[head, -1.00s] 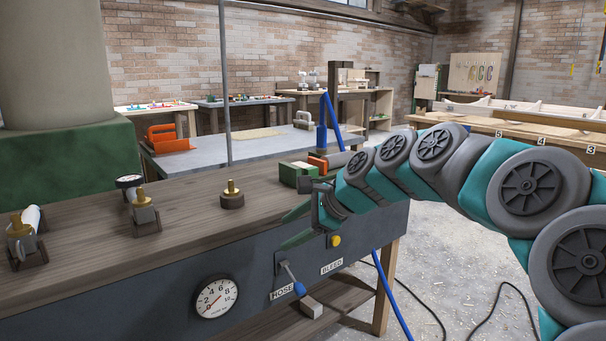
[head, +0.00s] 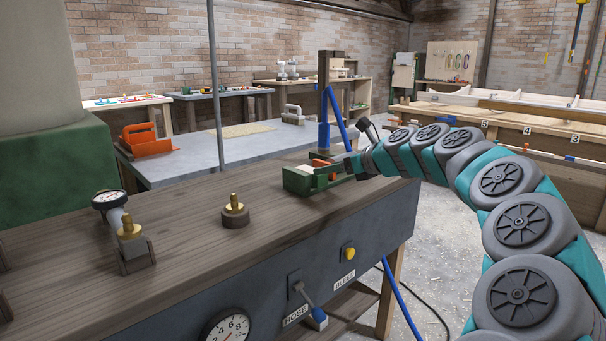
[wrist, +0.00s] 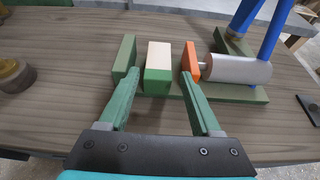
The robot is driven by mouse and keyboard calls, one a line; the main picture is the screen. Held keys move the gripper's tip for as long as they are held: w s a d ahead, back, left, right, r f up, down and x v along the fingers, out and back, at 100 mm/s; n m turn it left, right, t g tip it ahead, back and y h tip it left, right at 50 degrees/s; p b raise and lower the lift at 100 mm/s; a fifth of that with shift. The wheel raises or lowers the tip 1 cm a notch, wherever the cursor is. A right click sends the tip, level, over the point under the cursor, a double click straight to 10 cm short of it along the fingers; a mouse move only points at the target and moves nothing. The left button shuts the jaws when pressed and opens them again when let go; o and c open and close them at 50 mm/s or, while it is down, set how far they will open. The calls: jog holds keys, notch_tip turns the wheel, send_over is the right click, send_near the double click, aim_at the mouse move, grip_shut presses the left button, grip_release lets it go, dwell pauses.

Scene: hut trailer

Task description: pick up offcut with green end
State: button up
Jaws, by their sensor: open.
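The offcut with the green end (wrist: 158,62) is a pale wooden block with a green near face. It sits on the green fixture base (wrist: 240,95), between an upright green block (wrist: 125,58) and an orange pad (wrist: 190,62), with a gap on each side. My gripper (wrist: 160,78) is open in the wrist view, its two green fingers pointing at the offcut, one to each side of its near end. In the head view my gripper (head: 335,175) is at the fixture on the bench's far right end. The offcut is mostly hidden there.
The grey cylinder (wrist: 238,68) behind the orange pad and a blue upright (wrist: 272,30) stand to the right. A brass fitting (head: 235,206) stands on the wooden bench (head: 190,225). A gauge fitting (head: 110,200) is farther left. The bench top between them is clear.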

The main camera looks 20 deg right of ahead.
jog(key=x, duration=0.7)
jog(key=shift+a+p, duration=0.15)
jog(key=shift+p, duration=0.15)
grip_shut()
jog(key=shift+r, duration=0.15)
